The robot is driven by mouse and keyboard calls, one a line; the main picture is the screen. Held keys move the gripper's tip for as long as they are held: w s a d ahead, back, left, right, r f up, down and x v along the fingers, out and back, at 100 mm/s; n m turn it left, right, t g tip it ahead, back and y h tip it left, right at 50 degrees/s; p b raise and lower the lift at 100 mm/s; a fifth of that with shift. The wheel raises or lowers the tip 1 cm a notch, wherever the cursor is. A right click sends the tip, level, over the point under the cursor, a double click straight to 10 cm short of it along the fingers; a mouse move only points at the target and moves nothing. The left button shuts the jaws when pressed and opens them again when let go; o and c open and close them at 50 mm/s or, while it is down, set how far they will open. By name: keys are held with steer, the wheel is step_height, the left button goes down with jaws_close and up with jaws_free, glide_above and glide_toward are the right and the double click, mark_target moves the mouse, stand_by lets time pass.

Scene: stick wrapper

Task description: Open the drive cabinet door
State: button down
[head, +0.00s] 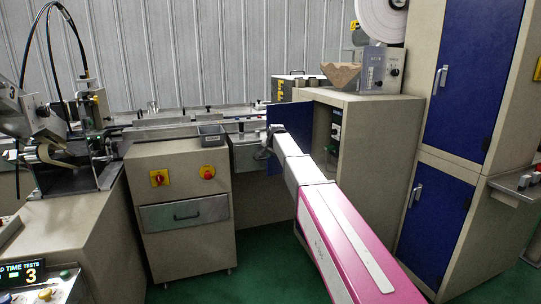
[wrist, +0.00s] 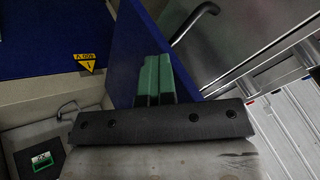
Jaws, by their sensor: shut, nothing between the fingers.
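The drive cabinet (head: 376,150) stands right of centre in the head view. Its blue door (head: 290,119) stands open, swung out to the left, and dark equipment (head: 336,128) shows inside. My gripper (head: 263,152) is at the lower left part of the door, small and partly hidden by my arm. In the wrist view my gripper's green fingers (wrist: 154,72) are shut together with nothing between them. A blue panel (wrist: 148,40), apparently the door, rises right behind the fingers; I cannot tell whether they touch. A dark bent handle (wrist: 194,22) shows at its right.
A tall cabinet with blue doors (head: 477,75) stands at the right. A beige unit with a drawer (head: 185,213) stands left of my arm, below the long machine bed (head: 172,132). The green floor (head: 255,240) is clear between that unit and my arm.

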steer(key=shift+w+a+r, duration=0.15)
steer(key=shift+w+a, duration=0.35)
steer(key=shift+w, duration=0.3)
steer(key=s+d+r, duration=0.2)
steer(key=s+r, duration=0.5)
steer(key=s, duration=0.4)
steer(key=s+d+f+n+g, duration=0.1)
steer(key=s+d+f, duration=0.2)
steer(key=s+f, duration=0.3)
steer(key=s+d+f+n+g+h, duration=0.1)
steer(key=s+d+f, duration=0.25)
steer(key=f, duration=0.35)
steer(key=s+d+f+n+g, duration=0.1)
steer(key=s+d+f, duration=0.2)
steer(key=s+f, duration=0.35)
steer(key=s+d+f+n+g, duration=0.1)
steer(key=s+d+f, duration=0.1)
steer(key=s+f, duration=0.3)
steer(key=s+d+f+n+g, duration=0.1)
steer(key=s+d+f, duration=0.2)
steer(key=s, duration=0.6)
steer(key=s+d+f+g+h, duration=0.1)
steer(key=s+d+f+g, duration=0.1)
steer(key=s+f, duration=0.5)
steer(key=shift+d+n, duration=0.35)
steer(key=shift+n, duration=0.05)
